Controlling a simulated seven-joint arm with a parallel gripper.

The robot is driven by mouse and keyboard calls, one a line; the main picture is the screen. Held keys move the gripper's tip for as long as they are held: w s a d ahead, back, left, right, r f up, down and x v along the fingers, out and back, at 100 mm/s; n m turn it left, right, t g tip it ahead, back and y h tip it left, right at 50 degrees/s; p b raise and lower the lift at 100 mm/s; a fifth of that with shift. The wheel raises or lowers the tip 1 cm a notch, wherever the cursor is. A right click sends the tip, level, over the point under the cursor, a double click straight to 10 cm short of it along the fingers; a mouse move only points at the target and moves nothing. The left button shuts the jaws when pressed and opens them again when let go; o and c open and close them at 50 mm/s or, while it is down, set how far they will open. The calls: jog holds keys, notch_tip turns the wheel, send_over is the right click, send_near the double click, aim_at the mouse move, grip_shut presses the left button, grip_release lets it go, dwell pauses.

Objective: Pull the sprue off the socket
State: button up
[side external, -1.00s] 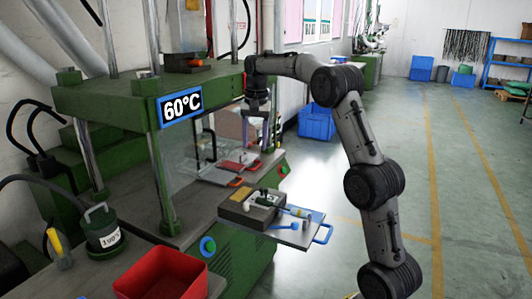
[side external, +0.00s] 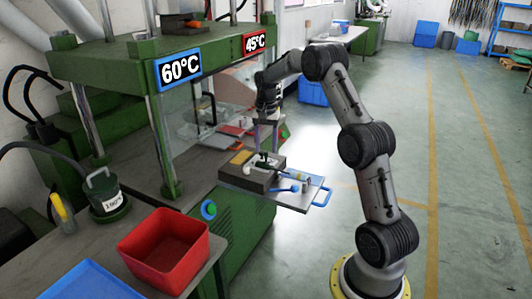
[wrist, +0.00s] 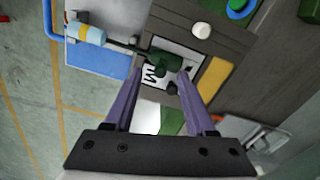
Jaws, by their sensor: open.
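A dark green socket (wrist: 165,62) lies on the dark mould block (wrist: 225,45) in the wrist view, over a pale plate marked M. A dark cable runs from it to a light blue and white cylinder (wrist: 85,33) with a yellow band. A small dark stub (wrist: 172,87) beside the socket may be the sprue; I cannot tell if they are joined. My gripper (wrist: 160,72) is open, its purple fingers on either side of the socket area. In the side view my gripper (side external: 266,150) points down just above the mould block (side external: 246,178). Contact cannot be told.
A press post (side external: 162,145) and clear guard stand left of my arm. A red bin (side external: 163,250) and a blue tray (side external: 82,282) are at the front left. The floor at right is clear.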

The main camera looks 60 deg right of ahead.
aim_at(266, 152)
jog(key=shift+f, duration=1.6)
grip_shut()
jog(key=c, duration=0.7)
grip_release()
jog(key=shift+c, duration=0.2)
grip_shut()
jog(key=shift+w+r, duration=0.15)
jog(key=shift+w, duration=0.05)
jog(key=shift+r, duration=2.95)
